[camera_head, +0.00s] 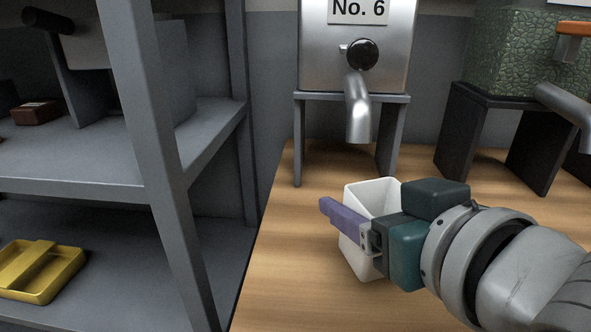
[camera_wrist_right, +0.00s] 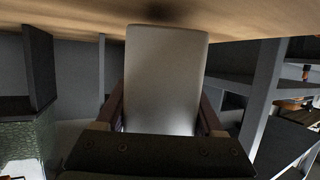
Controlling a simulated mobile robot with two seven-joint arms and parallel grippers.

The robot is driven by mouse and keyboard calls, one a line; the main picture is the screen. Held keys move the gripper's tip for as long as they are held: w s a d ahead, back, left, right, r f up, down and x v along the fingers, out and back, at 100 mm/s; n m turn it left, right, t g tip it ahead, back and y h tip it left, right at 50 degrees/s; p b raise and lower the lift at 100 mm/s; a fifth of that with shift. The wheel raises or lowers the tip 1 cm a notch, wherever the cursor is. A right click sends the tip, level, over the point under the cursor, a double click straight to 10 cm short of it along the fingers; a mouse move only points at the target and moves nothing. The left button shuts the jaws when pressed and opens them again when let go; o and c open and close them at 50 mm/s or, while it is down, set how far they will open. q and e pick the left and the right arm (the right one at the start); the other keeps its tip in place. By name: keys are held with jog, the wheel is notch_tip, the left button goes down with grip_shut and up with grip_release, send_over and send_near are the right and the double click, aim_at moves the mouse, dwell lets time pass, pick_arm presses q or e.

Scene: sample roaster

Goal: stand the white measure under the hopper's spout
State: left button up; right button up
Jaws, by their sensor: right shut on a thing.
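The white measure (camera_head: 368,196) is an open-topped cup held over the wooden counter, in front of the hopper stand and a little to the right of the spout. It also fills the middle of the right wrist view (camera_wrist_right: 165,75), between the two fingers. My right gripper (camera_head: 362,222) is shut on it, with one purple finger along its near side. The measure looks slightly tilted in the head view; its contact with the counter is unclear. The steel hopper (camera_head: 318,50) marked No. 6 has a downward spout (camera_head: 358,110) and a black knob. My left gripper is not in view.
The hopper stands on a grey stand (camera_head: 299,140) with two legs and bare counter (camera_head: 335,165) below. A green textured hopper (camera_head: 500,50) on a dark stand is at right. A grey shelf (camera_head: 160,120) at left holds a yellow tray (camera_head: 72,262) and a brown block (camera_head: 36,112).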

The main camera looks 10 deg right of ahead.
jog(key=shift+w+a, duration=0.15)
jog(key=shift+w, duration=0.7)
jog(key=w, duration=0.3)
jog(key=shift+w+a+b, duration=0.2)
jog(key=shift+w+b, duration=0.1)
jog(key=shift+w+f+b, duration=0.15)
jog(key=shift+f+b, duration=0.15)
jog(key=shift+f, duration=0.5)
